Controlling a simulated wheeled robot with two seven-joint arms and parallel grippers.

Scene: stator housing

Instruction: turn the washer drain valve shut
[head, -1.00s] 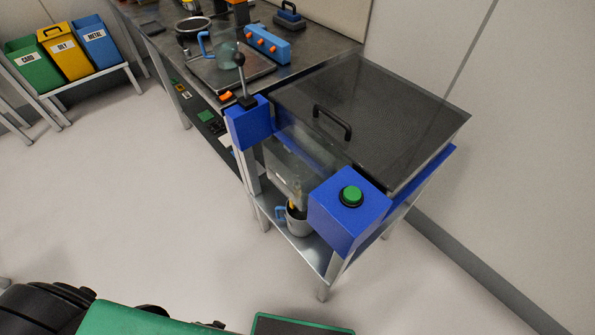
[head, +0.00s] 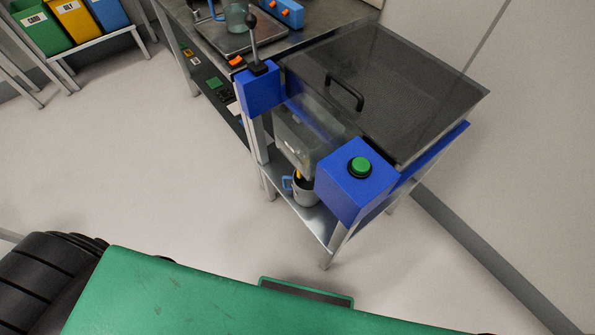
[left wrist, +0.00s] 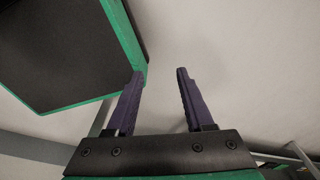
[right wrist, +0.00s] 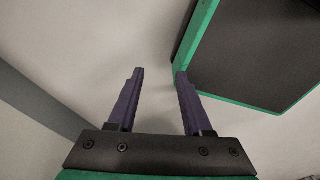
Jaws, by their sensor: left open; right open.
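The washer stands right of centre in the head view, with a dark see-through lid (head: 400,85) and blue corner blocks. A small yellow part (head: 299,174), perhaps the drain valve, shows below its clear tank (head: 300,135). It is mostly hidden, so I cannot tell its position. A grey mug with a blue handle (head: 306,192) stands below it on the lower shelf. My left gripper (left wrist: 160,75) is open and empty in the left wrist view. My right gripper (right wrist: 160,74) is open and empty in the right wrist view. Neither gripper shows in the head view.
A green button (head: 361,166) tops the front blue block; a black-knobbed lever (head: 253,40) stands on the other. A metal workbench (head: 305,33) adjoins the washer behind. Bins (head: 42,27) stand at far left. The floor (head: 150,150) left of the washer is clear.

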